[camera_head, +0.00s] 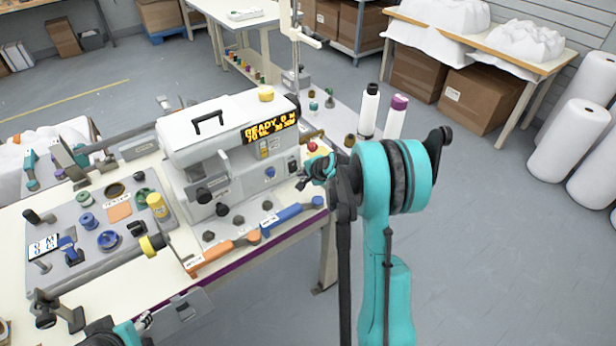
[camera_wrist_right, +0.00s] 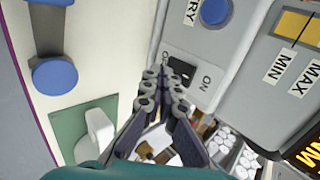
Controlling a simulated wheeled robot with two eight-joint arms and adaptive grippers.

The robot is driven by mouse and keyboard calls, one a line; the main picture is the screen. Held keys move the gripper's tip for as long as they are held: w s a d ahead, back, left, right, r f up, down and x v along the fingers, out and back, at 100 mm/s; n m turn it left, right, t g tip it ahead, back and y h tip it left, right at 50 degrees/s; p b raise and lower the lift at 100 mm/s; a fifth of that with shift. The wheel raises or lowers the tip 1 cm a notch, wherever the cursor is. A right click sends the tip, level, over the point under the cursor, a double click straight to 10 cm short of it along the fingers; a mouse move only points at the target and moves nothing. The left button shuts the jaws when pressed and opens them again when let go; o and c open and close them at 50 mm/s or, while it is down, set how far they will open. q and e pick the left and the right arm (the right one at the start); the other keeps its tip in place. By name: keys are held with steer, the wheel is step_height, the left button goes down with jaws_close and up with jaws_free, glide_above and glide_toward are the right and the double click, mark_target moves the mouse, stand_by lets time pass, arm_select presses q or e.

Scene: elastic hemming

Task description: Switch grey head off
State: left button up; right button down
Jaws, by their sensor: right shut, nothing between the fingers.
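In the right wrist view the black switch (camera_wrist_right: 181,68) sits on a plate marked ON, with an OFF label partly hidden by my fingertips. My right gripper (camera_head: 308,174) is shut and empty just in front of the switch. Its fingertips (camera_wrist_right: 158,82) overlap the plate edge; I cannot tell whether they touch. My left gripper (camera_head: 144,322) is at the bottom left, its jaws unclear.
A blue button (camera_wrist_right: 214,10) is near the switch. Orange (camera_head: 225,252) and blue (camera_head: 292,214) levers lie along the table front. A red knob (camera_head: 312,147) is behind my right gripper.

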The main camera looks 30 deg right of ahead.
mark_target(292, 171)
steer(key=shift+w+a+f+b, duration=0.1)
steer(key=shift+w+f+b, duration=0.2)
steer(key=shift+w, duration=0.65)
steer(key=shift+w+a+f+b, duration=0.15)
steer(key=shift+w+f, duration=0.2)
steer(key=shift+w, duration=0.55)
steer(key=shift+w+f, duration=0.2)
steer(key=shift+f, duration=0.05)
steer(key=shift+r, duration=0.2)
steer(key=shift+r+p, duration=0.3)
steer(key=shift+r, duration=0.35)
